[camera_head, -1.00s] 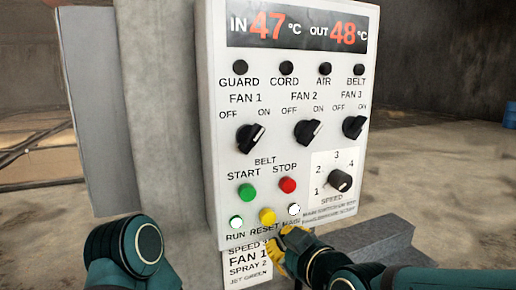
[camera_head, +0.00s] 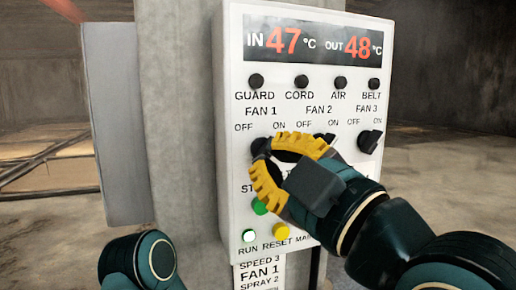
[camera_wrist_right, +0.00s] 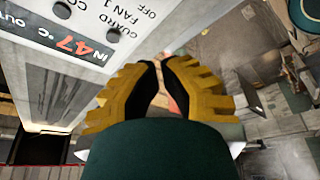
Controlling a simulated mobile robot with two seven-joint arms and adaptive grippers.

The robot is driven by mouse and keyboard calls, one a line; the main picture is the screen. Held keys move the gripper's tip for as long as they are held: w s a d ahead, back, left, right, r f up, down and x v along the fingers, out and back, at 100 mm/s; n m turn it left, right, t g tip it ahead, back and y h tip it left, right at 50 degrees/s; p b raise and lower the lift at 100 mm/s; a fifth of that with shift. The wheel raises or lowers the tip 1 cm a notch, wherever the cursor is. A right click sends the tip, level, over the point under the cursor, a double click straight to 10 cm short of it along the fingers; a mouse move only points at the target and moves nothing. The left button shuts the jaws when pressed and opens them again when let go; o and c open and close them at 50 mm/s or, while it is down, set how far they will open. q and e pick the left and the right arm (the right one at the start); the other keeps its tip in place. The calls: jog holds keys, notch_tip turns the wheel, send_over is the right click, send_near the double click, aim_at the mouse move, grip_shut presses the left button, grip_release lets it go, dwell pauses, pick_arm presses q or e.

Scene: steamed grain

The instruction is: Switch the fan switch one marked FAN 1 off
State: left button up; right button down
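The white control panel (camera_head: 232,95) shows upright in the head view, with the FAN 1 label at its left. The black FAN 1 knob (camera_head: 260,147) is mostly hidden at my right gripper's fingertips, so its pointing cannot be read. My right gripper (camera_head: 263,158) has its yellow fingers curved toward each other at this knob. In the right wrist view, the fingertips (camera_wrist_right: 160,66) are close together with a narrow gap, and the knob does not show. Whether they touch it is unclear. My left gripper is out of view; only my left arm shows.
The FAN 2 knob (camera_head: 325,138) is mostly hidden by my right gripper. The FAN 3 knob (camera_head: 370,141) is clear. The green start button (camera_head: 259,206) lies close below the fingers. A concrete pillar (camera_head: 180,130) stands behind the panel.

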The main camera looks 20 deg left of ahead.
aim_at(233, 130)
jog(key=p+x, duration=0.1)
jog(key=x, duration=0.9)
jog(key=shift+w+a, duration=0.15)
jog(key=shift+w+d+f, duration=0.25)
jog(key=shift+d+f, duration=0.25)
jog(key=shift+d, duration=0.1)
jog(key=shift+w+d+f, duration=0.25)
jog(key=shift+d+f, duration=0.25)
jog(key=shift+d, duration=0.1)
jog(key=shift+w+d+f, duration=0.2)
jog(key=shift+w+f, duration=0.05)
jog(key=shift+f, duration=0.05)
jog(key=shift+s+f+n+g+b, duration=0.15)
jog(key=shift+n+g+b, duration=0.35)
jog(key=shift+n, duration=0.6)
